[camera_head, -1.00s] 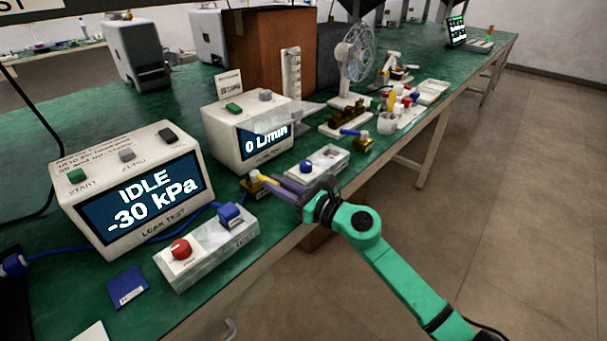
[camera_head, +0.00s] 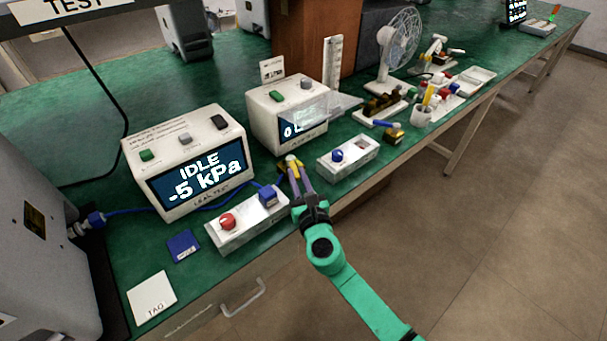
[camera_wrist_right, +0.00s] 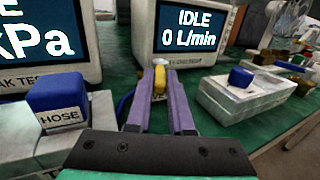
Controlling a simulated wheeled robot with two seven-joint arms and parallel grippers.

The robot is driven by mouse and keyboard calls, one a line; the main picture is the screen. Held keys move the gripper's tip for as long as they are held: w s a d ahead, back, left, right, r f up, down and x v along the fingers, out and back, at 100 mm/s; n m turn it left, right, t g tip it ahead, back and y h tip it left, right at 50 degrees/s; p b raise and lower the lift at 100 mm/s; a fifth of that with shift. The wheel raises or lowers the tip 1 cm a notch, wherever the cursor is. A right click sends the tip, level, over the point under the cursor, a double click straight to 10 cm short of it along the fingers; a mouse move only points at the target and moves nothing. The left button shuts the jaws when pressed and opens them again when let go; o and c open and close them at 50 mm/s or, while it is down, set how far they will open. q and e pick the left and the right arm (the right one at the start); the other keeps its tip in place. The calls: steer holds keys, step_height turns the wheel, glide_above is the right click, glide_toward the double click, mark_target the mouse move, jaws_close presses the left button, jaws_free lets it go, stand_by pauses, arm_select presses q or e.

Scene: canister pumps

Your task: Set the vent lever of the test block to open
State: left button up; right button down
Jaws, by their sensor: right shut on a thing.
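The test block (camera_head: 245,232) is a pale block with a red knob (camera_head: 228,221) and a blue hose fitting (camera_head: 268,197) on top. Its right end shows in the right wrist view (camera_wrist_right: 98,110), with the blue fitting marked HOSE. My right gripper (camera_head: 293,168) is just right of the block. It is shut on a small yellow lever (camera_wrist_right: 160,82), which sits between the fingertips in the wrist view. The fingers hide most of the lever and its joint to the block. My left gripper is not in view.
The leak tester (camera_head: 196,170) reads IDLE, -5 kPa. The flow meter (camera_head: 291,103) behind the gripper reads IDLE, 0 L/min. A second block with a blue knob (camera_head: 349,160) stands to the right.

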steer(key=c, duration=0.8)
jaws_free()
steer(key=v, duration=1.4)
steer(key=shift+s+d+b, duration=0.15)
steer(key=shift+s+b, duration=0.1)
steer(key=shift+b, duration=0.1)
